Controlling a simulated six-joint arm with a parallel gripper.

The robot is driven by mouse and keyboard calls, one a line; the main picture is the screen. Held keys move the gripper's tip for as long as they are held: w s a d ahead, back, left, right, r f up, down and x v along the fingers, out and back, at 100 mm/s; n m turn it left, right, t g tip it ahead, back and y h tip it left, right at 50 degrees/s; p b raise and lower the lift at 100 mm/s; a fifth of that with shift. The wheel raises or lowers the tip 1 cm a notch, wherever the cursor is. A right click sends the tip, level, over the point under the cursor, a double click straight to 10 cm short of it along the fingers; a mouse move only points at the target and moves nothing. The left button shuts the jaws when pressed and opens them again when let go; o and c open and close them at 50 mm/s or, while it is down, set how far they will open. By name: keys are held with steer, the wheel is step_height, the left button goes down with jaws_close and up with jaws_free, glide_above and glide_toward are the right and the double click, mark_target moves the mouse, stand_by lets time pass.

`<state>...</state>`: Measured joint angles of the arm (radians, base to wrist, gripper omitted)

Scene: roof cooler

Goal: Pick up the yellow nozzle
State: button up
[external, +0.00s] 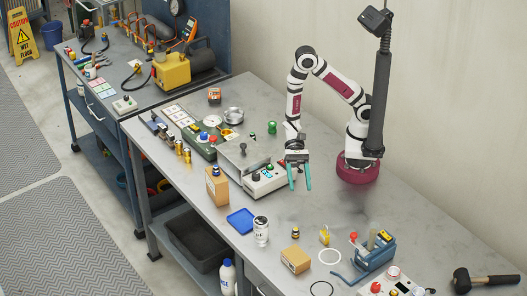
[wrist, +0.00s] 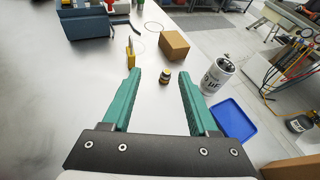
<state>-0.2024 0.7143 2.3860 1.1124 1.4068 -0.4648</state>
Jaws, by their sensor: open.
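A small yellow piece (external: 324,236), which looks like the yellow nozzle, stands on the grey bench between a small dark bottle (external: 295,232) and a blue device (external: 378,258). It also shows in the wrist view, beyond the left fingertip (wrist: 130,48). My gripper (external: 300,187) has two green fingers spread wide with nothing held. It hangs above the bench, behind and left of the yellow piece in the external view. In the wrist view the dark bottle (wrist: 165,76) with a yellow band appears between the fingertips (wrist: 160,82), farther away than they are.
A white can (external: 261,231) and a blue tray (external: 241,221) stand to the left. A control box (external: 267,178) is close beside my gripper.

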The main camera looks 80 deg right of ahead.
steer(key=m+t, duration=0.1)
steer(key=m, duration=0.1)
glide_toward(296, 232)
steer(key=x, duration=0.6)
steer(key=shift+s, duration=0.2)
steer(key=x, duration=0.6)
steer(key=shift+w+a, duration=0.1)
steer(key=shift+w, duration=0.1)
jaws_close()
